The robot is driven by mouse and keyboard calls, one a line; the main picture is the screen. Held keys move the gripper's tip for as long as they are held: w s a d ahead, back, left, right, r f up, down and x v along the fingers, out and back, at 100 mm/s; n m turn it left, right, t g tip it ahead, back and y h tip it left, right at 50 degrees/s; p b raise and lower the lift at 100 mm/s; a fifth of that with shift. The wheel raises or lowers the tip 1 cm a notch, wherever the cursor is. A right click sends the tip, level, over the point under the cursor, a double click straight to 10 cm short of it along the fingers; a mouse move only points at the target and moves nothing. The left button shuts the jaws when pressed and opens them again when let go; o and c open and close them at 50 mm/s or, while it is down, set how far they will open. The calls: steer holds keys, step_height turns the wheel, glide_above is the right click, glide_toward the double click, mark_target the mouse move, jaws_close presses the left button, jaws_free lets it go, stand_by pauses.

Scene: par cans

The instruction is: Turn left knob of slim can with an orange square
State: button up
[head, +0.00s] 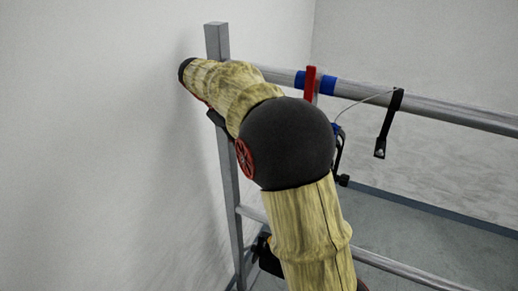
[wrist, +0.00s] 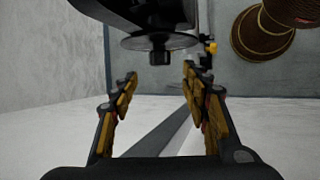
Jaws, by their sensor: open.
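In the wrist view, a black can part (wrist: 165,14) with a round disc and a small dark knob (wrist: 159,57) under it shows at the top centre. My gripper (wrist: 160,76) is open and empty, with its two yellow-padded fingers apart on either side below the knob. The knob lies roughly in line with the gap between the fingertips; I cannot tell how far beyond them it is. No orange square can be made out, so I cannot tell which can this is. In the head view my arm hides the gripper and that can.
A grey metal post (head: 217,42) stands near the white wall. A rail with blue bands (head: 329,85), a red clamp (head: 310,82) and a black hook (head: 388,125) runs right. A black fixture (head: 269,259) sits low behind my arm. Open floor lies right.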

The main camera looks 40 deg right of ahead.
steer(key=shift+v, duration=2.25)
